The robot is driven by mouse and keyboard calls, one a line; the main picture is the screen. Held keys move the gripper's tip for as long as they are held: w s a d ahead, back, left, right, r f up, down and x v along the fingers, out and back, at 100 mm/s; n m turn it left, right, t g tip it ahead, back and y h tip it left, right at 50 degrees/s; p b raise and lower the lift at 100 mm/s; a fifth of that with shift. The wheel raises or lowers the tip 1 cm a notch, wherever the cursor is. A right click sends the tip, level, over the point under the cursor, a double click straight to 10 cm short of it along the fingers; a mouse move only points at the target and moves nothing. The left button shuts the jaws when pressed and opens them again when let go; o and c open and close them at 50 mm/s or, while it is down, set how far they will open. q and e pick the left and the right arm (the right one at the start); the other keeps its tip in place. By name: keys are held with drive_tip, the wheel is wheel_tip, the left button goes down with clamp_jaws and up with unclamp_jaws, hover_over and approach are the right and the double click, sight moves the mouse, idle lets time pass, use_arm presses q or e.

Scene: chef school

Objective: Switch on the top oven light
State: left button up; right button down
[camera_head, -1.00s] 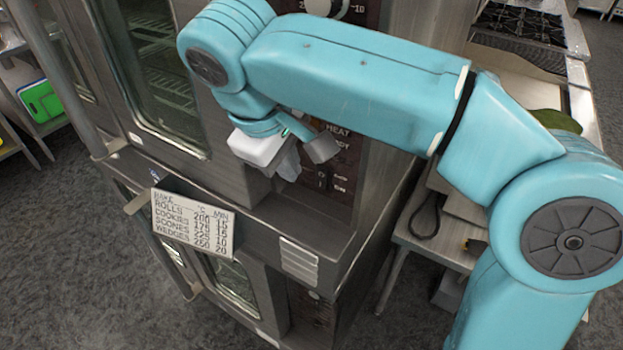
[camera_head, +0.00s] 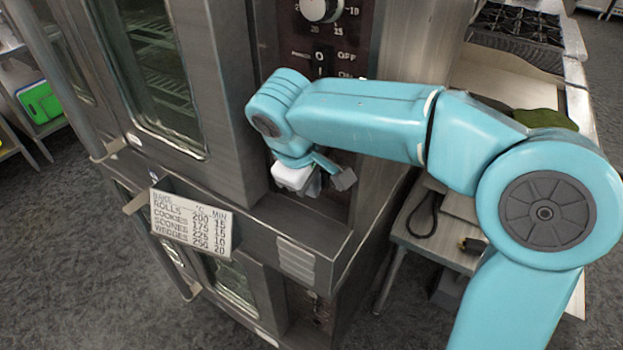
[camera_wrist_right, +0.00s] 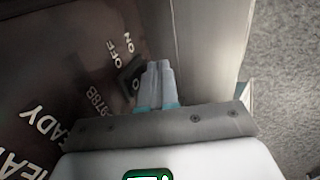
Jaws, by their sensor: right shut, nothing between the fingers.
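The top oven's dark control panel (camera_head: 345,40) is at the upper middle of the head view. A black rocker switch (camera_wrist_right: 131,78) with OFF and ON lettering shows in the right wrist view, low on the panel by the HEAT and READY words. In the head view my right gripper (camera_head: 314,187) is low at the panel and hides the lower switch. My left gripper is not in view.
Higher on the panel are a white dial (camera_head: 321,8) and another OFF/ON switch (camera_head: 320,62). The top oven's glass door (camera_head: 160,75) is left of the panel. A baking-times card (camera_head: 190,222) hangs below. A metal table (camera_head: 440,250) with a cable stands at right.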

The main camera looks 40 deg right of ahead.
drive_tip(key=shift+r, duration=0.1)
drive_tip(key=shift+w+d+f, duration=0.1)
drive_tip(key=shift+d+f, duration=0.1)
drive_tip(key=shift+d, duration=0.1)
drive_tip(key=shift+r, duration=0.15)
drive_tip(key=shift+r+p, duration=0.7)
drive_tip(key=shift+r, duration=0.05)
drive_tip(key=shift+a+f, duration=0.1)
drive_tip(key=shift+a, duration=0.05)
